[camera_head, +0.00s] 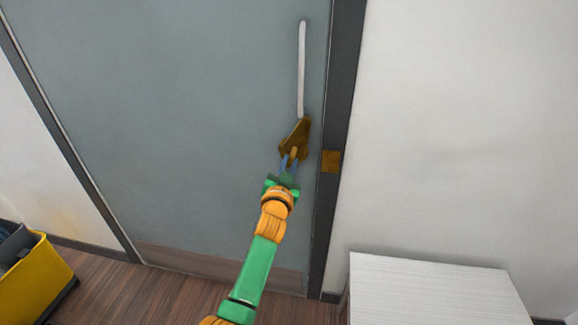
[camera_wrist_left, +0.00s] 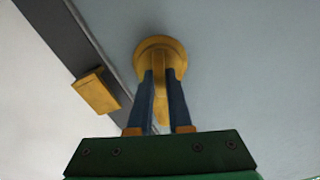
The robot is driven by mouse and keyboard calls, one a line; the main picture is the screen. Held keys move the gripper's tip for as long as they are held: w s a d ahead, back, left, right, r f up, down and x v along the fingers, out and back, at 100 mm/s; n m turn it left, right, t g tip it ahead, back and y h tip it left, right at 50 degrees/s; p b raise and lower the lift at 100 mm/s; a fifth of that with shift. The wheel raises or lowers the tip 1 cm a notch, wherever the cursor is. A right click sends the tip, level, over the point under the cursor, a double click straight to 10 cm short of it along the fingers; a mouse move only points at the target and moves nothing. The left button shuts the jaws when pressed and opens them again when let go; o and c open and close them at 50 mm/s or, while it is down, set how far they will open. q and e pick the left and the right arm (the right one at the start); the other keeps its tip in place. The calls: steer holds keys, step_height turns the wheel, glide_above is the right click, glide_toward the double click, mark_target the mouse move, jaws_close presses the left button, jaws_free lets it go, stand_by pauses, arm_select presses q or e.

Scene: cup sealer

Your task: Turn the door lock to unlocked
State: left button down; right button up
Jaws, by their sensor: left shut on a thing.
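The door lock (camera_head: 296,137) is a brass piece on the grey-blue door (camera_head: 180,120), below the long pale handle (camera_head: 302,70). In the left wrist view the lock (camera_wrist_left: 160,55) has a round base with a thumb-turn lever across it. My left gripper (camera_head: 290,163) reaches the lock from below. In the left wrist view its two blue fingers (camera_wrist_left: 160,85) stand on either side of the lever and are shut on it. The lever points along the fingers there; its exact angle is hard to tell in the head view. My right gripper is not in view.
A brass plate (camera_head: 331,161) sits on the dark door frame (camera_head: 343,60), right of the lock; it also shows in the left wrist view (camera_wrist_left: 97,92). A white table (camera_head: 430,285) stands at lower right. A yellow bin (camera_head: 38,280) is at lower left.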

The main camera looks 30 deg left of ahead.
arm_select(q)
steer(key=shift+r+n, duration=0.25)
steer(key=shift+n, duration=1.55)
steer(key=c, duration=0.8)
jaws_free()
steer(key=shift+c, duration=0.2)
steer(key=shift+f, duration=0.15)
steer(key=shift+s+d, duration=0.1)
steer(key=shift+s, duration=0.2)
steer(key=p+v, duration=0.1)
steer(key=v, duration=0.5)
steer(key=shift+s, duration=0.2)
